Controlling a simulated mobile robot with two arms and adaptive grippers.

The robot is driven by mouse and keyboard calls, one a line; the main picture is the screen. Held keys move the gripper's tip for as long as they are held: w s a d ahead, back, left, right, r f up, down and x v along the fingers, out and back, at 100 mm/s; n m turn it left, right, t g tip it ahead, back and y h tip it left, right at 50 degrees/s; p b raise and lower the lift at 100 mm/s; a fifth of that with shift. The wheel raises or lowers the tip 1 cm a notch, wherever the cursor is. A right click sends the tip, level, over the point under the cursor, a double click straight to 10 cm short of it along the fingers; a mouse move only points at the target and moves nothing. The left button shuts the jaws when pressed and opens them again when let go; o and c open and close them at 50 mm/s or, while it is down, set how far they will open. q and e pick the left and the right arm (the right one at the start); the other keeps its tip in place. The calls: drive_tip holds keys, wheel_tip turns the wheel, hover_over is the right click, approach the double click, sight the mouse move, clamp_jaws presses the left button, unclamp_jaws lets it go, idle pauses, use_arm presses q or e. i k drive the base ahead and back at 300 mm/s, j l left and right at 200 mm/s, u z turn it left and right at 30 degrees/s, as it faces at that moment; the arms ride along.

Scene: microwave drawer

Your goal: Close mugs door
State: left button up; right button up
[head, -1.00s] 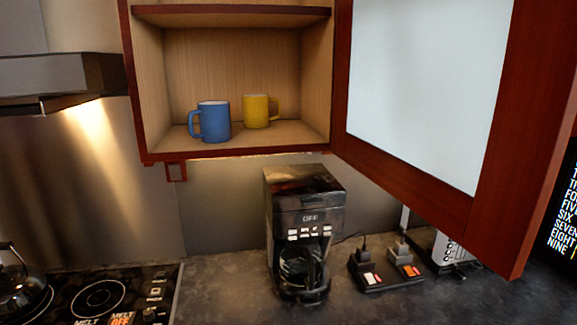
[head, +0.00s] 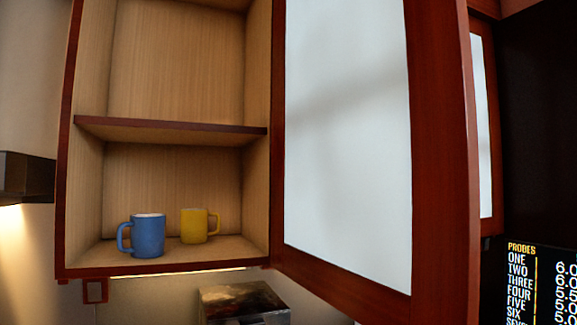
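The mugs cabinet (head: 90,124) stands open in the head view, left of centre. Its door (head: 438,170) has a red-brown wooden frame and a pale panel. It is hinged on the cabinet's right side and swung wide open toward me. A blue mug (head: 148,236) and a yellow mug (head: 194,226) stand upright on the cabinet floor, the blue one nearer the front edge. Neither of my grippers shows in the head view.
A coffee maker's top (head: 243,303) shows below the cabinet. A range hood (head: 27,178) is at the left edge. Another pale-panelled cabinet door (head: 482,125) and a dark board with lettering (head: 540,285) are at the right. The cabinet's middle shelf (head: 170,131) is empty.

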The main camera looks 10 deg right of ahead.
sight(376, 203)
drive_tip(key=l+u, duration=0.4)
drive_tip(key=l, duration=0.6)
drive_tip(key=l+u, duration=0.45)
drive_tip(key=l, duration=0.6)
